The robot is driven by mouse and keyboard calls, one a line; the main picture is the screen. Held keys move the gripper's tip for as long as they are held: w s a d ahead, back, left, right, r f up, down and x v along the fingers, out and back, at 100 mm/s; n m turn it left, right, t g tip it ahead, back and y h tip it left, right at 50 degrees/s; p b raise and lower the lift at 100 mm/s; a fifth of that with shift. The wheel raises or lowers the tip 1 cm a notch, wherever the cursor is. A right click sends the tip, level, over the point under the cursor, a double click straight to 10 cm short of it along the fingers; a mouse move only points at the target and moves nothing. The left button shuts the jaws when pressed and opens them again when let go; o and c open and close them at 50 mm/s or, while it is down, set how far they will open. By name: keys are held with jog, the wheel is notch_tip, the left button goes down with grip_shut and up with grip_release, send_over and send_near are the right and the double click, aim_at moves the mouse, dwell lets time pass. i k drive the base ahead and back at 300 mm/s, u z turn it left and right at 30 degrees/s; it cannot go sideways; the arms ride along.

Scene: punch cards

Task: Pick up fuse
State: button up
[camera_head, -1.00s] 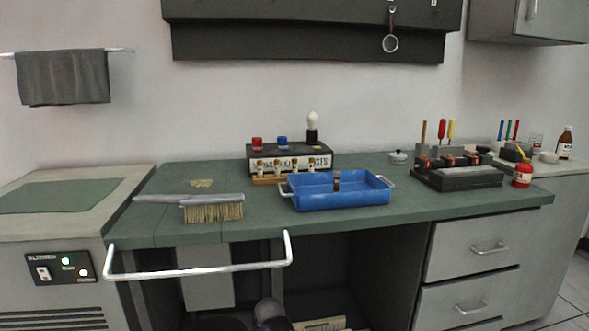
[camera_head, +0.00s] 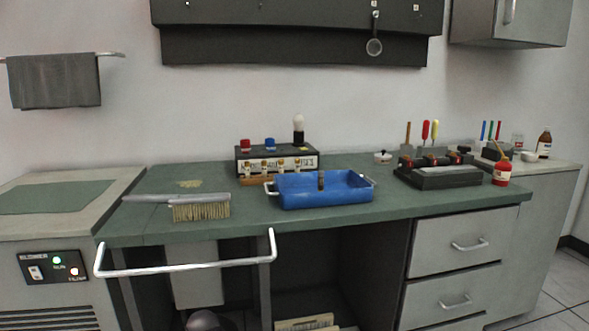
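Several similar small cylinders stand in a wooden rack (camera_head: 259,181) in front of the black test box (camera_head: 243,161). I cannot tell which of these the task means. My gripper's fingers are not in view. A dark rounded shape, probably part of my arm, shows at the bottom edge, below the bench top and well away from the tray.
A brush (camera_head: 201,208) lies left of the tray. A metal rail (camera_head: 185,268) sticks out along the bench front. A black fixture (camera_head: 440,178) and a red bottle (camera_head: 502,173) stand at the right. The green bench top (camera_head: 345,215) is clear along its front right.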

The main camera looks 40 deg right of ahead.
aim_at(247, 164)
jog(key=u, duration=0.1)
jog(key=k, duration=0.75)
jog(key=z, duration=0.95)
jog(key=i, duration=0.5)
jog(key=u, duration=0.05)
